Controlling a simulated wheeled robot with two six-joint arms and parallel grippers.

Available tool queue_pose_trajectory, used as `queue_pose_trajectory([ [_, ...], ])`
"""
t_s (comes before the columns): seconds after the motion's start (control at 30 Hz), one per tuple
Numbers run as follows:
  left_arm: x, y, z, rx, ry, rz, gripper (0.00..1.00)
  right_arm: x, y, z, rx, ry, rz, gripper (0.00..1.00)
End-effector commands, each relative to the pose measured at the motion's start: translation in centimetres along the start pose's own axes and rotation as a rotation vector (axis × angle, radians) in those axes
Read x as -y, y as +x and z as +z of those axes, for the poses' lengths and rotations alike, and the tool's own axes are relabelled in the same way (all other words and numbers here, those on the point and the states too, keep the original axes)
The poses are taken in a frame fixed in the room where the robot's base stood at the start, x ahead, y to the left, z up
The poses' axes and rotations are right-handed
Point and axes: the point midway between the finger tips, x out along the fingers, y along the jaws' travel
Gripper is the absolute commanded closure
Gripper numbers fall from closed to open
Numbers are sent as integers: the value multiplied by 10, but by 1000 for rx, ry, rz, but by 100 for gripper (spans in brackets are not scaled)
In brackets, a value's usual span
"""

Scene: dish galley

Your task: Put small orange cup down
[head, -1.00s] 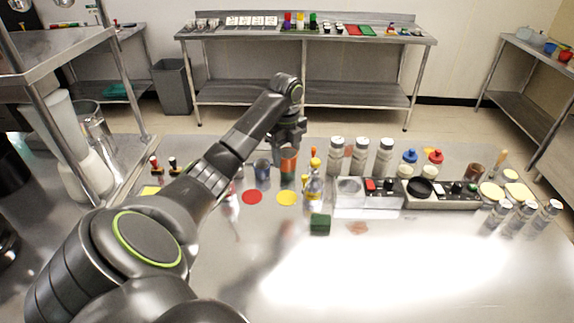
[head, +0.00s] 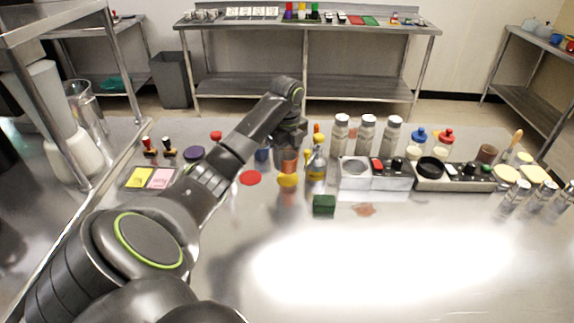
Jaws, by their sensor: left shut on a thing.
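The small orange cup (head: 289,164) is in my left gripper (head: 289,148), whose jaws are shut on it from above. The cup is upright over the far part of a yellow disc (head: 288,181) on the steel table. I cannot tell whether its base touches the disc. The gripper hides the cup's upper part. My right gripper is not in view.
A blue cup (head: 262,155) stands just left of the orange cup, beyond a red disc (head: 250,178). A bottle (head: 317,164) is close on the right. A green block (head: 324,205) lies nearer. The front of the table (head: 380,265) is clear.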

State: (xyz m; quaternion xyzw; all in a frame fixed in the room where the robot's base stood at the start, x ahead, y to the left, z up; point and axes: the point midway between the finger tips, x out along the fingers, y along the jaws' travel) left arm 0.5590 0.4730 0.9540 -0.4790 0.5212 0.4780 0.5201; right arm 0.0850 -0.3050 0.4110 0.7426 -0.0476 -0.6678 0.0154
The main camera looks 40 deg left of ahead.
Motion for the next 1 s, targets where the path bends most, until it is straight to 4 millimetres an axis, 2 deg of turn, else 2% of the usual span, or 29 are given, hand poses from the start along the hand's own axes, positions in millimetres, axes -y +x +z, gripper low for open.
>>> queue_pose_trajectory([
  [0.13, 0, 16, 0, 0, 0, 1, 74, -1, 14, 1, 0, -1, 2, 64],
  [0.2, -1, 24, -1, -2, -1, 5, 74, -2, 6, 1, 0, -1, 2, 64],
  [0.3, -1, 34, 0, -1, -1, 3, 74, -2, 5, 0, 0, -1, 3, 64],
  [0.67, 0, 38, 0, 0, 0, 1, 74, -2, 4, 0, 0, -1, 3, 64],
  [0.7, 0, 38, 0, 0, 0, 0, 45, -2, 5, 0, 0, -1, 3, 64],
  [0.83, 0, 38, 0, 0, 0, 0, 28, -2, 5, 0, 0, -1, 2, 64],
  [1.0, 0, 38, 0, 0, 0, 1, 28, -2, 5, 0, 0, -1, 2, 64],
])
